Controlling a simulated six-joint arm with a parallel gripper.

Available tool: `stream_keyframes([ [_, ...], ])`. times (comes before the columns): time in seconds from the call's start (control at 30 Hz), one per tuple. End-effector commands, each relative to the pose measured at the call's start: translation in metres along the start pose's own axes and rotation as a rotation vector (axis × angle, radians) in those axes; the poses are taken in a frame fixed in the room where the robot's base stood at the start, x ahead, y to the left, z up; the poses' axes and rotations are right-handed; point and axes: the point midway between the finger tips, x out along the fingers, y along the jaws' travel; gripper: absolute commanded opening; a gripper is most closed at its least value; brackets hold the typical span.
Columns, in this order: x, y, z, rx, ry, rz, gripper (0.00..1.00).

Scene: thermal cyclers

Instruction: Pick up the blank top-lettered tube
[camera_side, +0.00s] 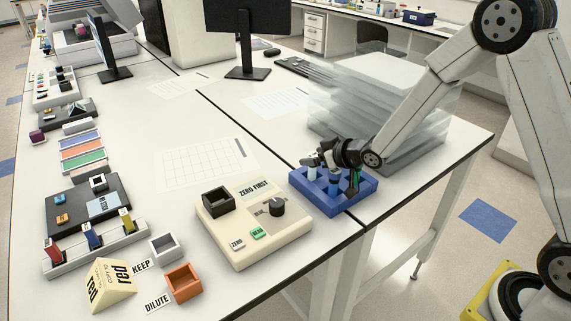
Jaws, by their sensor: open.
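A blue tube rack (312,197) sits near the front edge of the bench, right of center. A green part shows beside the fingers. Lettering on the tubes is too small to read, so I cannot tell which top is blank. My gripper (341,176) is open and low over the rack, reaching in from the upper right. Its fingers hide part of the rack and tubes. I cannot tell whether they touch a tube.
A cream box with a dial (252,222) and "ZERO FIRST" label stands left of the rack. Clear stacked boxes (385,100) stand close behind the gripper. An orange cup (183,282) and a grey cup (166,248) sit front left. Bench around the paper grid (190,168) is free.

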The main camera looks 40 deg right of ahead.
Motion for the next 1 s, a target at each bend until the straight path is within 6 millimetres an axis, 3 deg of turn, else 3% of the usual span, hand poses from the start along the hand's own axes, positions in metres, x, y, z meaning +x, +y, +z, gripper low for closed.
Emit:
stream_keyframes([
  [0.47, 0.0002, 0.0002, -0.0001, 0.0, 0.0, 0.0, 0.86],
  [0.73, 0.0001, 0.0002, -0.0002, 0.0, 0.0, 0.0, 0.03],
  [1.0, 0.0001, 0.0002, -0.0004, 0.0, 0.001, 0.0, 0.0],
])
